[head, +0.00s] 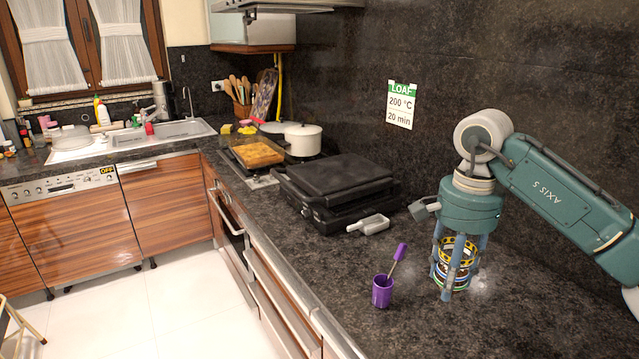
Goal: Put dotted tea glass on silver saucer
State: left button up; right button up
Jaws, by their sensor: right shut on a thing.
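My right gripper (458,278) points straight down over the counter at the right, its fingers closed around a glass. The dotted tea glass (458,250) has a yellow band with dark dots and darker, ringed parts below; the fingers hide much of it. It is upright and low, close to the counter, but I cannot tell whether it touches anything beneath. I cannot make out a silver saucer; the glass and fingers cover the spot below. My left gripper is not in view.
A purple cup (382,291) and a purple-handled utensil (398,258) are left of the gripper. A grey scoop (368,224) lies by the black grill (335,185). A white pot (303,139) stands on the hob. The counter's front edge runs at left.

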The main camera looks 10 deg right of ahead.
jog(key=s+a+f+n, duration=0.6)
jog(key=a+n, duration=0.1)
jog(key=a, duration=0.1)
jog(key=shift+s+a+n, duration=0.15)
jog(key=shift+s+n, duration=0.15)
jog(key=shift+n, duration=0.1)
jog(key=s+a+f+n, duration=0.1)
jog(key=s+n, duration=0.1)
jog(key=s+a+f+n, duration=0.1)
jog(key=s+a, duration=0.1)
jog(key=s, duration=0.1)
jog(key=s+a+f+n, duration=0.2)
jog(key=s, duration=0.1)
jog(key=shift+s+n, duration=0.2)
jog(key=shift+n, duration=0.1)
jog(key=shift+w+d+r, duration=0.1)
jog(key=shift+d, duration=0.05)
